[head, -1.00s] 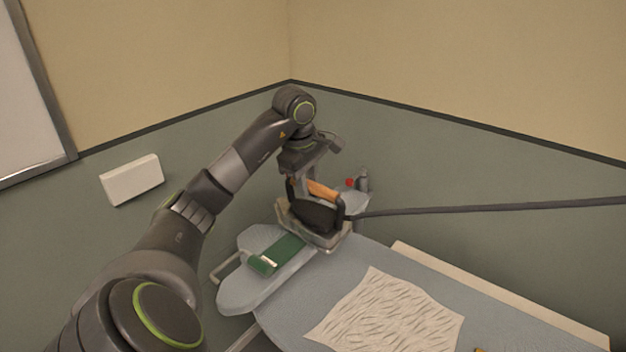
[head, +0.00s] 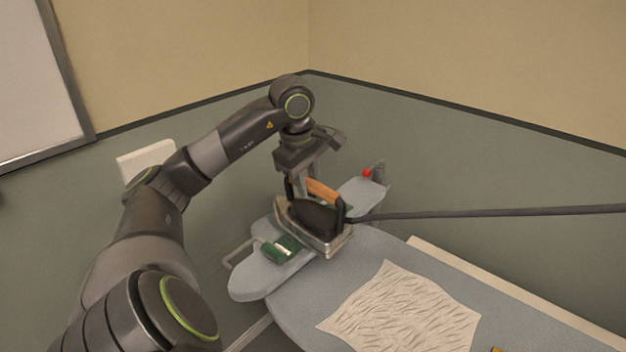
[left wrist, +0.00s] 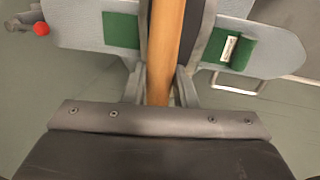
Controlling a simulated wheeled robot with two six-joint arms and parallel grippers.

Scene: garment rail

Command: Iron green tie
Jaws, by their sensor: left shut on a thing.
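The green tie (head: 283,249) lies on the narrow sleeve board (head: 258,280), with a rolled end and a small white label. The iron (head: 313,226), black with an orange-brown handle, is over the tie's middle; whether it touches the cloth I cannot tell. My left gripper (head: 307,190) is shut on the iron's handle from above. In the left wrist view the handle (left wrist: 166,50) runs between the fingers, with green cloth (left wrist: 121,29) on one side and the labelled end (left wrist: 235,50) on the other. My right gripper is not in view.
A cream wrinkled cloth (head: 405,312) lies on the large blue-grey ironing board (head: 310,300). A dark cord (head: 490,211) runs from the iron to the right. A red knob (head: 367,173) and a grey post (head: 379,172) are at the sleeve board's far end.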

